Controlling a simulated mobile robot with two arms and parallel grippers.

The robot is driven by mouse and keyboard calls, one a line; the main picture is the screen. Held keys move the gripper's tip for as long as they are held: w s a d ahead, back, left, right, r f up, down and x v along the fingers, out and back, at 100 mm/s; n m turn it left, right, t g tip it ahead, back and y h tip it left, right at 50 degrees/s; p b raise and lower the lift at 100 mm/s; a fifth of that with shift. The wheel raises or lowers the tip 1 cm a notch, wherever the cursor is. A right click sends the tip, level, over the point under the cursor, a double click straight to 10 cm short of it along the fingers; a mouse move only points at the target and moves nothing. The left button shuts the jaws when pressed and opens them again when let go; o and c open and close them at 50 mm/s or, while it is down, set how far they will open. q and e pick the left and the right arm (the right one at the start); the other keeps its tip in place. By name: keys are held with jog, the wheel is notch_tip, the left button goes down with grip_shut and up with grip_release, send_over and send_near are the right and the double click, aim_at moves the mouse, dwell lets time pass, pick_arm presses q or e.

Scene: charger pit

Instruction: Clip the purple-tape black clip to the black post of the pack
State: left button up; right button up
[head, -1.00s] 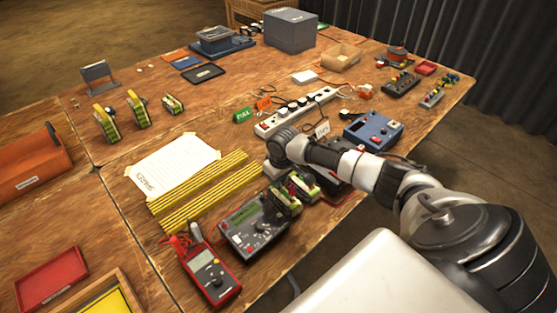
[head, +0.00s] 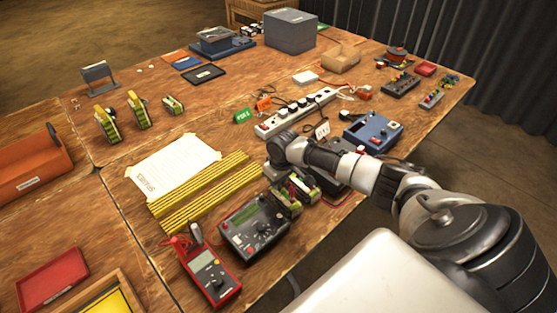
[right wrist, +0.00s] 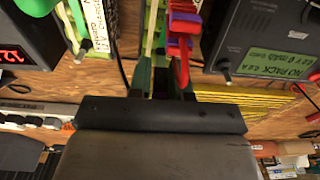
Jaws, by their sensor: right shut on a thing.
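My right gripper (head: 279,172) is low among the battery packs behind the dark charger. In the right wrist view the gripper (right wrist: 162,84) is shut, with dark material between its fingers; the black clip itself is mostly hidden. Purple tape (right wrist: 180,47) shows just beyond the fingers, close beside red parts (right wrist: 182,72). A pack with green-yellow sides (head: 303,187) stands beside the gripper, and another (head: 285,199) is nearer the charger. A labelled pack side (right wrist: 101,30) shows left of the fingers. I cannot make out the black post. My left gripper is not in view.
The dark charger (head: 252,228) and red meter (head: 211,277) stand in front. In the wrist view its green screen (right wrist: 276,64) reads NO PACK. Yellow strips (head: 205,192), a power strip (head: 297,112) and a blue unit (head: 373,130) lie around. Loose cables run near my arm.

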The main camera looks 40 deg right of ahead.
jog(key=shift+p, duration=0.35)
dwell(0.5)
jog(key=o, duration=0.8)
jog(key=shift+o, duration=1)
notch_tip(320, 180, up, 7)
jog(key=p, duration=0.8)
jog(key=shift+r, duration=0.2)
